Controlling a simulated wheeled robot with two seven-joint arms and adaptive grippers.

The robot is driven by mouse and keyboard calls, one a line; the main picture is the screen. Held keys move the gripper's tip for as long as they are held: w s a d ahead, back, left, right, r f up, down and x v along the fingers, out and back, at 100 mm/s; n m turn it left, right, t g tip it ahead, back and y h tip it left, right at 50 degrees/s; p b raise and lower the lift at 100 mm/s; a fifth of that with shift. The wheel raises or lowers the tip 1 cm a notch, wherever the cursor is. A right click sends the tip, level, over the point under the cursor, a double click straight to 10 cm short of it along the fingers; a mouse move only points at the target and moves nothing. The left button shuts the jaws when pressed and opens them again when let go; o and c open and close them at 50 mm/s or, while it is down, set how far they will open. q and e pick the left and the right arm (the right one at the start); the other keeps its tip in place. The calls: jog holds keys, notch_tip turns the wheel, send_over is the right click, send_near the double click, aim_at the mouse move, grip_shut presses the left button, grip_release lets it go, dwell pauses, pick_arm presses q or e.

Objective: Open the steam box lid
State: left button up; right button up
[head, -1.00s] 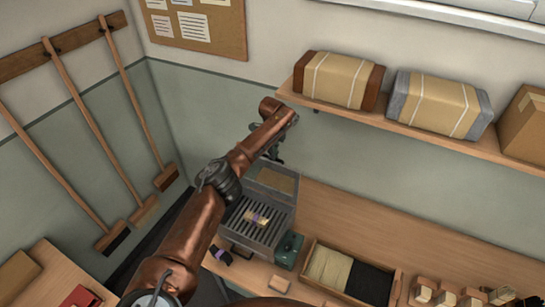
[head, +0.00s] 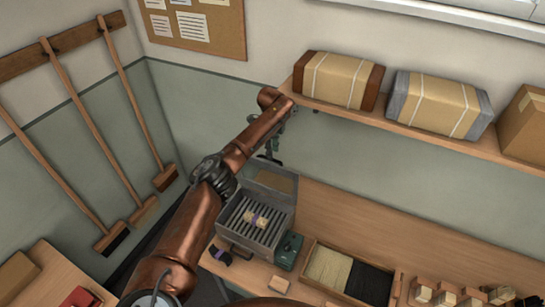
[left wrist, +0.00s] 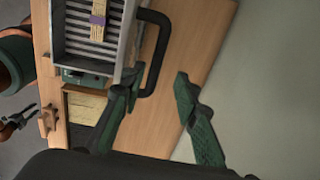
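The grey steam box (head: 238,240) stands on the bench, with its slatted rack in plain sight. Its lid (head: 272,182) is raised at the back of the box. A pale piece with a purple band (head: 256,221) lies on the slats. In the left wrist view, the dark lid handle (left wrist: 157,50) sticks out on the far side of the box (left wrist: 60,30).
A teal device (head: 289,250) stands right beside the box. A divided tray (head: 312,284) of pale and dark bristles and several wooden blocks (head: 445,298) are farther right. A shelf (head: 400,122) with wrapped parcels hangs above. The bench behind the tray is clear.

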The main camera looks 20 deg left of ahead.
pick_arm(q)
notch_tip(320, 180, up, 8)
jog(key=shift+s+f, duration=0.25)
jog(key=shift+s, duration=0.05)
dwell(0.3)
